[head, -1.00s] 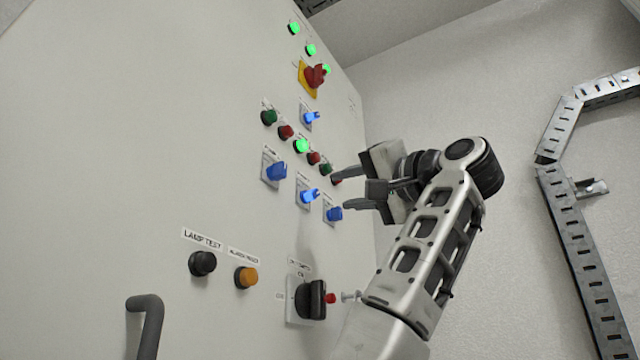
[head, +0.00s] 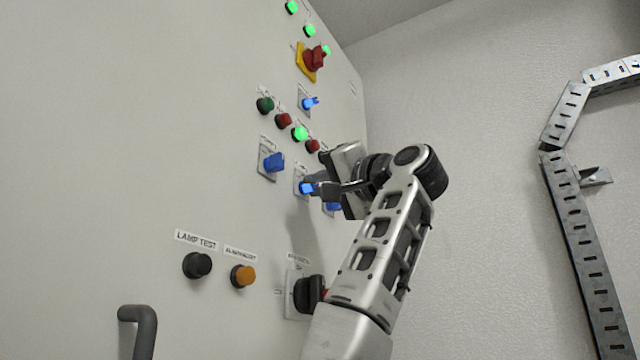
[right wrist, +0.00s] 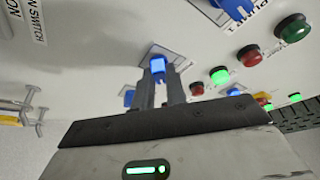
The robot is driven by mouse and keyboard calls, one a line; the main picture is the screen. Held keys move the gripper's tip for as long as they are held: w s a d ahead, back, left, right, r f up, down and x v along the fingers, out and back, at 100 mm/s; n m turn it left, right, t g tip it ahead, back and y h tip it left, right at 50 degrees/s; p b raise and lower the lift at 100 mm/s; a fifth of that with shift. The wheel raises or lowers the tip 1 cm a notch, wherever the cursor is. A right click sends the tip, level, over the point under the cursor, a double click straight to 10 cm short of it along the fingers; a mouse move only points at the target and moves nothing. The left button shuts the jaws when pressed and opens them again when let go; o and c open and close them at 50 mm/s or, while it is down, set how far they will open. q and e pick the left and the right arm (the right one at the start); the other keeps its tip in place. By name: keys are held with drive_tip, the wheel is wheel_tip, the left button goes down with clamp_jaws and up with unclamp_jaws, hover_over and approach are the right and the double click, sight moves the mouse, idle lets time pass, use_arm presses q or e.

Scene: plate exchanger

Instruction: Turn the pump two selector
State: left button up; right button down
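A row of three blue selector knobs is on the pale cabinet panel. My right gripper (head: 314,187) is at the middle blue selector (head: 306,188), its fingers pointing into the panel. In the right wrist view, the gripper (right wrist: 160,88) has its two fingers close together, one on each side of that blue selector (right wrist: 158,65), seemingly touching it. Its label is too small to read. The left blue selector (head: 273,162) is free; in the right wrist view its label (right wrist: 262,8) seems to read PUMP 1. The right blue selector (head: 333,207) is partly hidden by my gripper. My left gripper is not in view.
Push buttons and lamps, such as a lit green one (head: 299,134), sit just above the selectors. A red and yellow switch (head: 312,59) is higher. A black rotary switch (head: 308,294) is below, close to my right forearm. A dark handle (head: 143,330) stands out lower left.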

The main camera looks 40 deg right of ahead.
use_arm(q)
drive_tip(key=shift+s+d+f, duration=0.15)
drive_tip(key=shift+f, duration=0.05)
use_arm(e)
drive_tip(key=shift+n, duration=0.3)
drive_tip(key=n, duration=0.1)
drive_tip(key=n+y+b, duration=0.1)
drive_tip(key=n, duration=0.1)
drive_tip(key=shift+d+f+t+y, duration=0.2)
drive_tip(key=shift+t+y, duration=0.1)
drive_tip(key=n+y, duration=0.1)
drive_tip(key=n, duration=0.2)
drive_tip(key=shift+d+n+y+b, duration=0.1)
drive_tip(key=shift+n+y+b, duration=0.2)
drive_tip(key=shift+y+b, duration=0.1)
drive_tip(key=n+y, duration=0.1)
drive_tip(key=n, duration=0.2)
drive_tip(key=shift+w+y, duration=0.1)
drive_tip(key=shift+y, duration=0.2)
use_arm(q)
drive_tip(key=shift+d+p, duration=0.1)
drive_tip(key=shift+p, duration=0.2)
use_arm(e)
drive_tip(key=shift+n+y, duration=0.4)
drive_tip(key=shift+n, duration=0.5)
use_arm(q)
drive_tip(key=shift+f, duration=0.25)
use_arm(e)
drive_tip(key=shift+n, duration=0.3)
